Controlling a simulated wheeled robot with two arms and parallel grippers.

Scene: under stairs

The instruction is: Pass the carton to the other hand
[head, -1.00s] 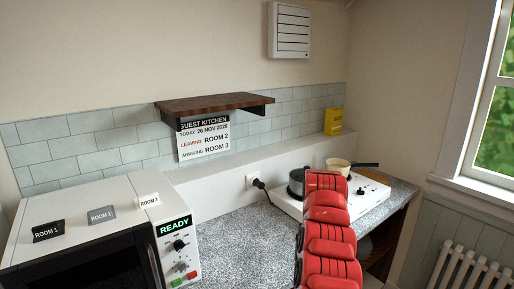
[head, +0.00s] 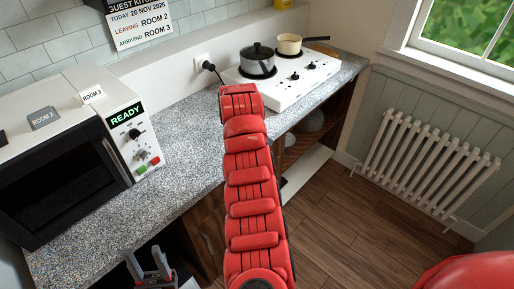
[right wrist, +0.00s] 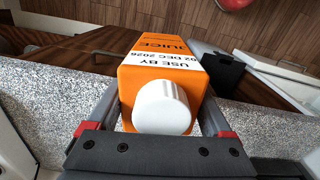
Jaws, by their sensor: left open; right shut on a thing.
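The juice carton (right wrist: 165,85) is orange with a white top panel reading "USE BY 02 DEC 2026" and a round white cap (right wrist: 161,107). It fills the middle of the right wrist view, cap towards the camera. My right gripper (right wrist: 160,95) is shut on it, one finger on each side. In the head view my left gripper (head: 149,264) is at the bottom edge, in front of the counter, with its fingers apart and nothing seen between them. I cannot make out the carton or right gripper in the head view.
A speckled counter (head: 190,150) carries a white microwave (head: 75,150) and a white hob (head: 290,85) with a lidded grey pot (head: 257,60) and a cream pan (head: 289,45). Open shelves lie below. A radiator (head: 428,165) stands under the window. Wooden floor (head: 350,230) is clear.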

